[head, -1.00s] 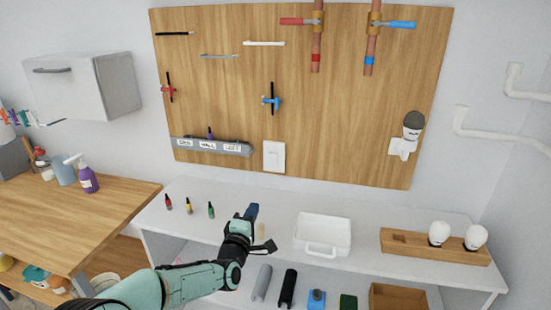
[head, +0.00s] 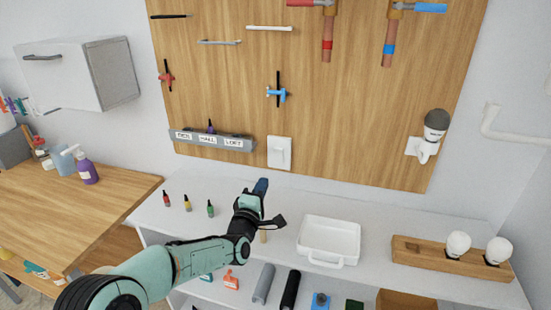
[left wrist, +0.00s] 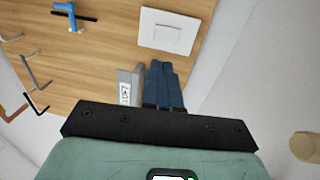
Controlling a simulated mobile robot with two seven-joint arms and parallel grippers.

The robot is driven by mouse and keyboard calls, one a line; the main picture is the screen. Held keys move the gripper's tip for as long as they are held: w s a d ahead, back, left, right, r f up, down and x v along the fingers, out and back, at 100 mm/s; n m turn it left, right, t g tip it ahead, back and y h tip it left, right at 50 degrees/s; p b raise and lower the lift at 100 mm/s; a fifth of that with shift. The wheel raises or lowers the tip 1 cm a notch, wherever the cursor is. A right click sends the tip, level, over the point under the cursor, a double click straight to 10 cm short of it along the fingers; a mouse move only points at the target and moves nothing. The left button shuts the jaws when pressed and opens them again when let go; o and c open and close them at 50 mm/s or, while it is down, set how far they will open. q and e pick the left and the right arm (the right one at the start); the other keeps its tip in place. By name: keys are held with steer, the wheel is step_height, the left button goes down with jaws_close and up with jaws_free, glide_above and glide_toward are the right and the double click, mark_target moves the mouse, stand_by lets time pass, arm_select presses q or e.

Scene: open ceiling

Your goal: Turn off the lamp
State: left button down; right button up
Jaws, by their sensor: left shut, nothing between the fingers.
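A white wall switch (head: 279,153) is mounted at the bottom edge of the wooden board; it also shows in the left wrist view (left wrist: 168,32), ahead of my fingers. A lamp (head: 435,128) with a dark grey bulb in a white holder is fixed at the right of the board. My left gripper (head: 261,187) is shut and empty. It is below and a little left of the switch, above the white shelf. Its blue fingers (left wrist: 164,84) are together and apart from the switch plate. My right gripper is not in view.
A grey labelled rack (head: 212,139) is left of the switch. A white tray (head: 329,241) and a wooden holder with two white bulbs (head: 450,259) stand on the white shelf. Small bottles (head: 187,203) stand at its left. Tools hang on the board (head: 340,120).

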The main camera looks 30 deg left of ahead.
mark_target(278, 151)
arm_select(q)
steer(key=p+x, duration=0.5)
steer(key=x, duration=0.8)
steer(key=shift+d+r, duration=0.1)
steer(key=shift+r, duration=0.05)
steer(key=shift+w, duration=0.35)
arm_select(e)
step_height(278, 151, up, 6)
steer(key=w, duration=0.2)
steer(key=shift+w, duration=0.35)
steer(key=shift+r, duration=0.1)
arm_select(q)
steer(key=shift+w+a+r+g+p, duration=0.2)
steer(key=shift+r+g+p, duration=0.15)
steer(key=shift+p, duration=0.5)
steer(key=shift+s, duration=0.1)
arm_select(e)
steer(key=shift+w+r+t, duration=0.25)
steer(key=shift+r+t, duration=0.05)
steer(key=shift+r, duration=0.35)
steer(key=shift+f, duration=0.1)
